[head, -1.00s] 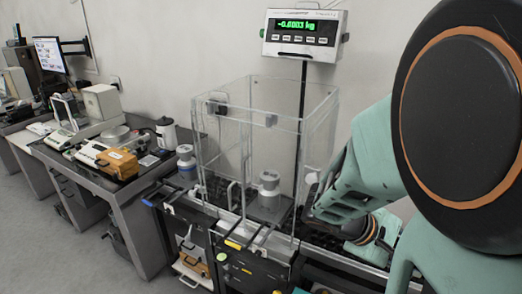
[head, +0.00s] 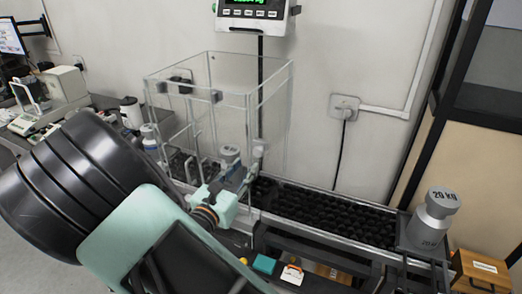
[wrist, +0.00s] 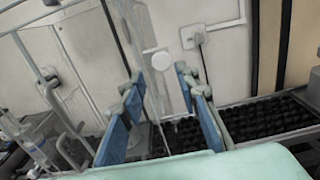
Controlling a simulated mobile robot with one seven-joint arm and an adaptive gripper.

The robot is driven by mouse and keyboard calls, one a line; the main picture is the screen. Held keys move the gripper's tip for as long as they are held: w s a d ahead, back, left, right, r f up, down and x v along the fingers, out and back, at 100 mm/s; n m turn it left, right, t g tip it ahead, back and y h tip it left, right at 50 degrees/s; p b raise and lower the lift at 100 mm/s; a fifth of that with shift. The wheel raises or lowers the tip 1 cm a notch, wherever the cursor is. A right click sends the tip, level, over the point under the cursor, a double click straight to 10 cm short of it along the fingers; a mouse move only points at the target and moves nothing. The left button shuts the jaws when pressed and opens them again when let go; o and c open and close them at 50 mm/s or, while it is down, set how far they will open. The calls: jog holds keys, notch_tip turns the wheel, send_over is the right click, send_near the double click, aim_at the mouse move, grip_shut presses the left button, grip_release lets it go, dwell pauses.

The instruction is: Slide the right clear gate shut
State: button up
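The clear box (head: 180,95) stands on the weighing table, and its right clear panel (head: 272,115) faces the roller track. I cannot tell how far the right gate is slid. My gripper (head: 250,168) is at the lower right part of the box. In the wrist view its blue-padded fingers (wrist: 162,90) are spread apart, with a clear upright panel (wrist: 150,65) seen between them. I cannot tell whether they touch it. A grey weight (head: 229,154) stands inside the box, its lower part hidden by my gripper.
A 20 kg weight (head: 432,218) stands at the right end of the black roller track (head: 330,215). The track between is clear. A display (head: 255,10) hangs above the box. A wooden case (head: 480,268) is at the lower right.

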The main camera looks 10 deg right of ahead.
aim_at(257, 152)
jog(key=p+x, duration=0.1)
jog(key=x, duration=0.8)
jog(key=shift+w+d, duration=0.25)
jog(key=shift+d, duration=0.05)
grip_shut()
